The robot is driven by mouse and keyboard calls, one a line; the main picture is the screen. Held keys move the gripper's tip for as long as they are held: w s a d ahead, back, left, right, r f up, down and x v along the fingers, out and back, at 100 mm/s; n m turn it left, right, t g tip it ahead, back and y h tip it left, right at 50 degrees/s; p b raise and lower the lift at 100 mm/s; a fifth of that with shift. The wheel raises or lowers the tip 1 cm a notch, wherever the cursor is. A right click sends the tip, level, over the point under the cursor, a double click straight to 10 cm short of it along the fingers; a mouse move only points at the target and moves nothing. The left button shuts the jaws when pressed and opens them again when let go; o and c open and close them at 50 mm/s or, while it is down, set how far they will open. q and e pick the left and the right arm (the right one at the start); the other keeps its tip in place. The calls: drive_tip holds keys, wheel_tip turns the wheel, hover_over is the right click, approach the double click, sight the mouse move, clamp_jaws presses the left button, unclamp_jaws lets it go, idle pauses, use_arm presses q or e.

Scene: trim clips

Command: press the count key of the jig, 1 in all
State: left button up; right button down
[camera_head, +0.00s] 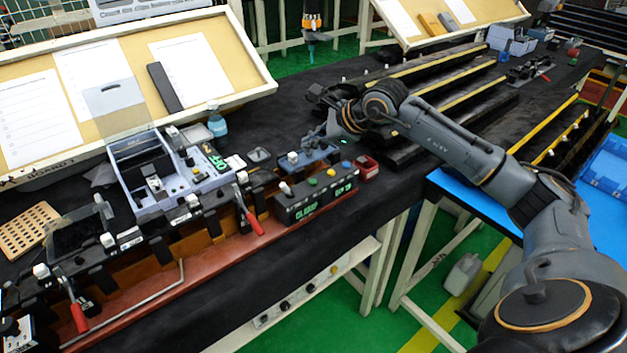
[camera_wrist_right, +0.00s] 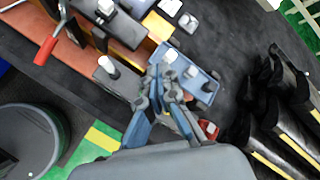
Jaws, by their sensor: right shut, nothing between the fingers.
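The jig is a long reddish-brown fixture (camera_head: 150,292) along the front of the black table, with red-handled clamps and black blocks on it. At its right end stands a dark control box (camera_head: 310,203) with green lettering, a white-tipped lever and coloured buttons on top. Behind that box is a small blue unit (camera_head: 318,156) with pale keys; it also shows in the right wrist view (camera_wrist_right: 203,88). I cannot tell which key is the count key. My right gripper (camera_head: 322,137) is shut and empty, over or beside the blue unit; its fingers (camera_wrist_right: 163,82) partly cover that unit in the wrist view. My left gripper is not in view.
A small red tray (camera_head: 368,168) lies right of the control box. A grey-blue machine with a raised clear lid (camera_head: 113,105) stands to the left. Black racks with yellow strips (camera_head: 440,73) are beyond my right arm.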

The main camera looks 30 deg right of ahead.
drive_tip(key=shift+d, duration=0.5)
drive_tip(key=b, duration=0.5)
hover_over(316, 182)
wheel_tip(316, 182, down, 8)
drive_tip(key=shift+r, duration=0.1)
drive_tip(key=shift+f+b, duration=0.3)
drive_tip(key=shift+f, duration=0.2)
idle(0.7)
drive_tip(key=shift+f+b, duration=0.4)
drive_tip(key=shift+b, duration=0.15)
